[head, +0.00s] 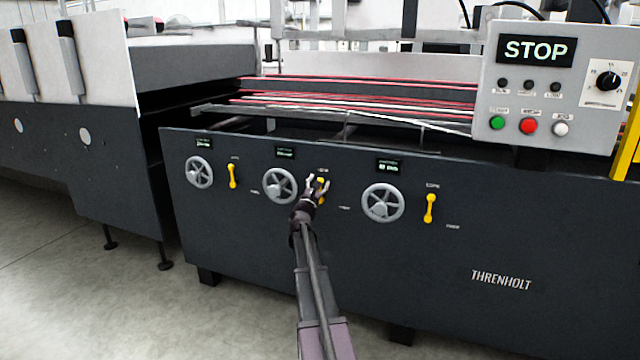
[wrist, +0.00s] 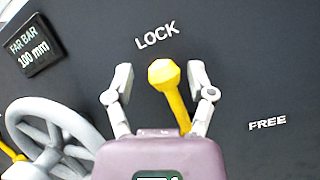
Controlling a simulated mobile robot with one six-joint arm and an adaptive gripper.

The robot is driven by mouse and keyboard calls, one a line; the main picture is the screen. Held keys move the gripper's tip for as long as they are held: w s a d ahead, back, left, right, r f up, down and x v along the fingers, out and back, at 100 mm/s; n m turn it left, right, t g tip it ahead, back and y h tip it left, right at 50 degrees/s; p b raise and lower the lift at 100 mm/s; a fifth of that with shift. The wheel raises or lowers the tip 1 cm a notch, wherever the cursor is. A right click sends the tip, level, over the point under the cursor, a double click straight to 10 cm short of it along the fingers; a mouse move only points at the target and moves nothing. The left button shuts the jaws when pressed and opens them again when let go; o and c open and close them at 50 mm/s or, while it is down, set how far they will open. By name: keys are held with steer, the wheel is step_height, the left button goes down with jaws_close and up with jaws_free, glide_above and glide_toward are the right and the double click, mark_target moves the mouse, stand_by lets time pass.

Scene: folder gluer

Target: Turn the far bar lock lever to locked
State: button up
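The far bar lock lever (wrist: 165,77) is yellow with a faceted knob. In the wrist view its knob points up towards the LOCK label (wrist: 157,37), away from the FREE label (wrist: 267,123) at the right. Its lower end is hidden behind my gripper body. My gripper (wrist: 160,80) is open, with one finger on each side of the knob and gaps visible on both sides; I cannot tell the depth between them. In the head view my gripper (head: 317,182) is at the middle lever (head: 321,190), which it partly covers.
The far bar display (wrist: 33,52) reads 100 mm. A grey handwheel (wrist: 55,135) stands close left of my gripper; it also shows in the head view (head: 267,188). Other yellow levers (head: 232,176) (head: 430,208) and a right handwheel (head: 382,218) share the dark panel. A control box (head: 550,100) reads STOP.

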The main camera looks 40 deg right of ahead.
steer(key=shift+s+d, duration=0.1)
stand_by(0.4)
steer(key=shift+s+a+m, duration=0.1)
steer(key=shift+a+m, duration=0.2)
steer(key=s+a+f+m+g+y+p, duration=0.1)
steer(key=s+a+f+m+g+y, duration=0.3)
steer(key=a, duration=0.7)
steer(key=s+a+f+m+g+y+p, duration=0.1)
steer(key=s+a+f+m+y+p, duration=0.15)
steer(key=a+f+m, duration=0.65)
steer(key=s+a+f+m+g+y, duration=0.2)
steer(key=s+a+m+y, duration=0.15)
steer(key=a, duration=1.05)
steer(key=s+a+f+m+g+y+p, duration=0.15)
steer(key=s+a+y, duration=0.4)
steer(key=a, duration=0.75)
steer(key=s+a+f+g+y+p, duration=0.15)
steer(key=s+a+y, duration=0.4)
steer(key=a, duration=0.85)
step_height(320, 180, up, 36)
steer(key=p, duration=3.7)
steer(key=shift+s+d+r+t+h, duration=0.2)
steer(key=shift+s+t+h, duration=0.1)
steer(key=shift+s+h, duration=0.1)
steer(key=shift+f, duration=0.1)
